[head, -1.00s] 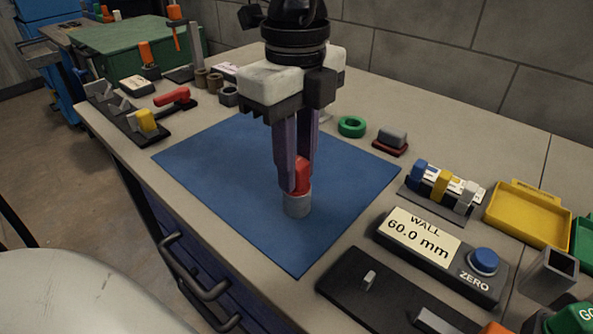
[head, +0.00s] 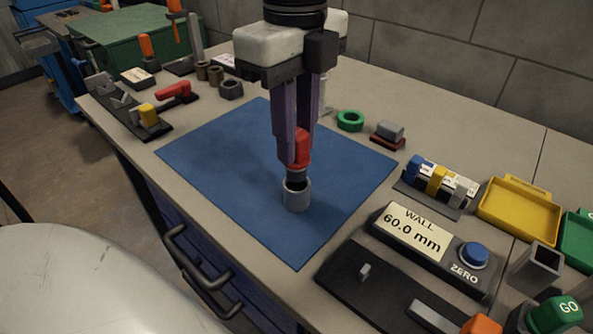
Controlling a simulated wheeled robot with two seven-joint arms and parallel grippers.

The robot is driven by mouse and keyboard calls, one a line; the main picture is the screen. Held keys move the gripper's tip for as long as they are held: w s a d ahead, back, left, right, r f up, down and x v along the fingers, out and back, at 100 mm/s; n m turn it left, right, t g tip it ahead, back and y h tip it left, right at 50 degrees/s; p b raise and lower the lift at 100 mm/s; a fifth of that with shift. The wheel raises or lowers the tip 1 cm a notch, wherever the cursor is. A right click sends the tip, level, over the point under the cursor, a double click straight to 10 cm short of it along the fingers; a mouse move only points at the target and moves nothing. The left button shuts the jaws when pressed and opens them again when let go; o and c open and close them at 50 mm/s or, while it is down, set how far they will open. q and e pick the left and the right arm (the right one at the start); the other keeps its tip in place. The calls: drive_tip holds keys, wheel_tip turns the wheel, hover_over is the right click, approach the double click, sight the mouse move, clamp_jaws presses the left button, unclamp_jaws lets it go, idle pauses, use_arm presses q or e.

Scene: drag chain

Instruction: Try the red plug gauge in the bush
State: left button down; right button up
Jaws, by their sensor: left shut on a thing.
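My left gripper (head: 296,158) is shut on the red plug gauge (head: 301,145) and holds it upright, pointing down. The gauge has a red handle and a dark grey lower end. The grey bush (head: 296,197) stands upright on the blue mat (head: 230,170), directly under the gauge. The gauge's lower end is at or just above the bush's mouth; I cannot tell whether its tip is still inside. Part of the bush's dark opening shows. My right gripper is not in view.
A green ring (head: 351,121) and a grey block on a red base (head: 389,133) lie behind the mat. A display reading 60.0 mm (head: 415,232), a yellow tray (head: 519,209) and a green GO tray (head: 578,240) are at right. Most of the mat is clear.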

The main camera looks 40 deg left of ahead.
use_arm(q)
drive_tip(key=shift+r+p, duration=1.1)
drive_tip(key=shift+r, duration=0.85)
